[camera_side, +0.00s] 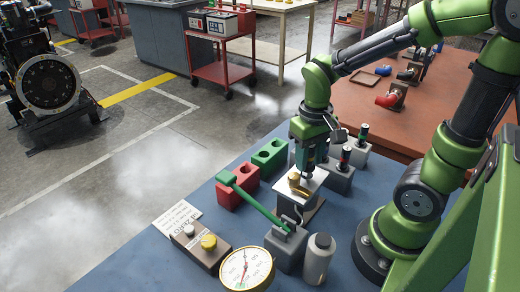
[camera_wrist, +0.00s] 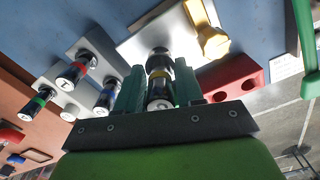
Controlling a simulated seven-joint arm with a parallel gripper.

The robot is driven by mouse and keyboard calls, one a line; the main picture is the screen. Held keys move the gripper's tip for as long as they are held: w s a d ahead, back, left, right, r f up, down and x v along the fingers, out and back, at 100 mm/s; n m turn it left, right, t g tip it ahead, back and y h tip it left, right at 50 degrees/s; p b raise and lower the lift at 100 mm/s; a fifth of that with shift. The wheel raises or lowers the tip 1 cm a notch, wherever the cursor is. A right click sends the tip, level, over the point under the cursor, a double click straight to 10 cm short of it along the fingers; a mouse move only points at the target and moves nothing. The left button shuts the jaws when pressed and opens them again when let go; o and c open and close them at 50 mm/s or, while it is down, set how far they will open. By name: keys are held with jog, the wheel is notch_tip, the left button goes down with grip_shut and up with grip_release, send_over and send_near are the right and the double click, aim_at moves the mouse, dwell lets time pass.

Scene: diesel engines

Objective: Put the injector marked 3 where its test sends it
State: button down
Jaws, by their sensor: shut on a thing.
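My gripper (camera_side: 308,163) points down over the pale block (camera_side: 306,180) with a brass fitting (camera_side: 297,186). In the wrist view, its green fingers (camera_wrist: 158,88) are shut on a dark injector (camera_wrist: 158,62) with a pale yellowish band. The injector's far end is over the pale block; I cannot tell whether it is seated. Three other injectors stand in grey holders: a red-banded one (camera_wrist: 72,72), a blue-banded one (camera_wrist: 106,97) and a green-banded one (camera_wrist: 42,100). Their numbers are too small to read surely. A red block (camera_side: 237,187) and a green block (camera_side: 270,157) have holes.
A green-handled lever (camera_side: 252,204), a round gauge (camera_side: 247,269) and a grey bottle (camera_side: 319,257) stand in front. A box with a yellow knob (camera_side: 208,242) and a printed card (camera_side: 177,218) lie left. The blue bench is clear along its front left.

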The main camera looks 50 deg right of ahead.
notch_tip(320, 180, up, 7)
jog(key=shift+f, duration=0.2)
jog(key=shift+d, duration=0.25)
jog(key=w+d+f, duration=0.1)
jog(key=w+d, duration=0.3)
jog(key=w, duration=0.4)
jog(key=w+d+f, duration=0.1)
jog(key=w+d, duration=0.4)
jog(key=w, duration=0.2)
notch_tip(320, 180, down, 9)
jog(key=shift+a+f, duration=0.2)
jog(key=shift+a, duration=0.05)
jog(key=shift+f, duration=0.1)
dwell(0.4)
jog(key=shift+c, duration=1.5)
grip_release()
